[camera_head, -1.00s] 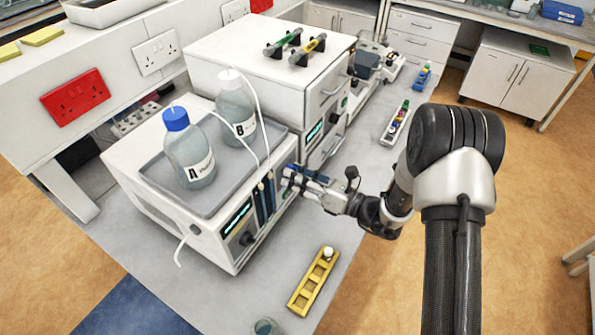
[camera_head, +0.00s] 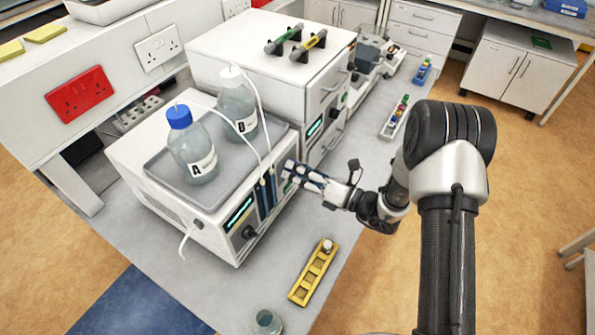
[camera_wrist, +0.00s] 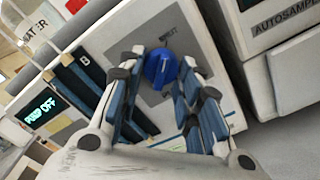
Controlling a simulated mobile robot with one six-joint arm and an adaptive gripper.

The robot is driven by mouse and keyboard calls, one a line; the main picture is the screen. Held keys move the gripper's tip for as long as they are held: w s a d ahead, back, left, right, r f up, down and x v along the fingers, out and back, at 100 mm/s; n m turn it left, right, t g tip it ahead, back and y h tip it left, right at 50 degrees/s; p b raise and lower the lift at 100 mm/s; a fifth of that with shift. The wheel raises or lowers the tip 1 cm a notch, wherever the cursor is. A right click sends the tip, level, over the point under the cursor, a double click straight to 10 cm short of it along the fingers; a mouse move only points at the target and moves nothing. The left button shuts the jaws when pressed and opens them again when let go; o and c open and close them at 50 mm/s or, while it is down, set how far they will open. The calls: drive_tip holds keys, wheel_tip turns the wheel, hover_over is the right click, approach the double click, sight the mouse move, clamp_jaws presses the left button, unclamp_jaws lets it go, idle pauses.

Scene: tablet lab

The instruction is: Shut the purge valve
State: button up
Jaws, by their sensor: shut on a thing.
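The purge valve is a blue knob (camera_wrist: 161,68) on a grey panel (camera_wrist: 122,42) on the front of the pump unit (camera_head: 195,215). In the wrist view the knob sits between the two fingertips of my gripper (camera_wrist: 163,66). My gripper is shut on it, with a finger on each side. In the head view my gripper (camera_head: 291,170) reaches the right end of the unit's front, and its fingers hide the knob.
Bottles A (camera_head: 192,155) and B (camera_head: 237,110), with white tubes, stand in a grey tray (camera_head: 160,175) on top. A yellow rack (camera_head: 312,272) and a glass jar (camera_head: 267,322) are near the bench's front edge. The autosampler (camera_wrist: 262,22) stands close beside the unit.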

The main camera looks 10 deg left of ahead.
drive_tip(key=o, duration=1)
drive_tip(key=v, duration=1.2)
drive_tip(key=shift+a, duration=0.1)
